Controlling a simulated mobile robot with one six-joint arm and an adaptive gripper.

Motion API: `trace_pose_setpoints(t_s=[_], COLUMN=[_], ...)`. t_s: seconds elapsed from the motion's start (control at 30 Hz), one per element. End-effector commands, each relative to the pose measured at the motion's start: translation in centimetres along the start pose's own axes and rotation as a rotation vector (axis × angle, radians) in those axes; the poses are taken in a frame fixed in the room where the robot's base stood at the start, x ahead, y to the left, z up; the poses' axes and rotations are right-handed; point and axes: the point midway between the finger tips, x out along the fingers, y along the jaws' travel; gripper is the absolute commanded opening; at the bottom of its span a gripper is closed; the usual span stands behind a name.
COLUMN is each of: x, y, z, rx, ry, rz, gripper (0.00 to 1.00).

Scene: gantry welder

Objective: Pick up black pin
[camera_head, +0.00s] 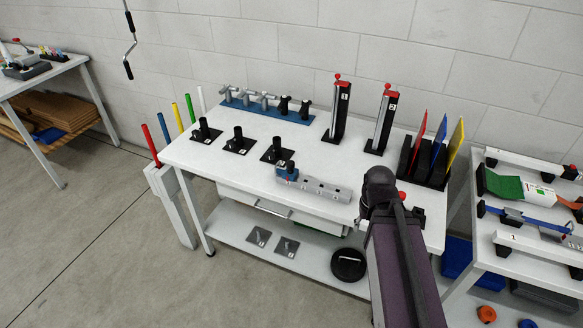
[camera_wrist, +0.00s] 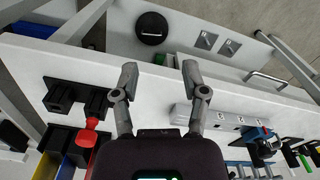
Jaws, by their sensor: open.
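Several dark upright pieces could be the black pin, and I cannot tell which it is. Two black upright pieces (camera_head: 283,105) stand at the right end of a blue rack (camera_head: 240,104) at the table's back, beside grey ones. Three black posts on flat square bases (camera_head: 238,140) stand on the left half of the white table (camera_head: 225,162). My gripper (camera_wrist: 160,68) is open and empty, with its two fingers spread over the table's front edge in the wrist view. In the head view my own arm hides the fingers.
A grey numbered block (camera_head: 322,188) with a blue black-topped piece (camera_head: 287,171) lies near the table's front. Two red-topped columns (camera_head: 339,110) and a black rack (camera_head: 428,163) of coloured plates stand at the back right. A lower shelf (camera_head: 315,264) holds a black disc (camera_head: 348,265).

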Motion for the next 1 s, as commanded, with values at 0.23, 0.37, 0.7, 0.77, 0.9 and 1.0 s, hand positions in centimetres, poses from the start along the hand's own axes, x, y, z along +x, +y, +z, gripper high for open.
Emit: trace_pose_setpoints(t_s=[0.23, 0.37, 0.7, 0.77, 0.9, 1.0], x=[-0.4, -1.4, -7.0, -8.2, -10.7, -12.2], y=[-0.3, -1.1, -8.2, -10.1, -14.7, -17.8], z=[-0.7, -2.5, -13.0, -15.2, -19.9, -22.5], rx=[-0.006, -0.024, -0.144, -0.170, -0.230, -0.266], ry=[0.000, 0.000, 0.000, 0.001, 0.001, 0.001], rz=[0.000, 0.000, 0.000, 0.000, -0.001, -0.001], gripper=[0.85, 0.85, 0.85, 0.85, 0.85, 0.85])
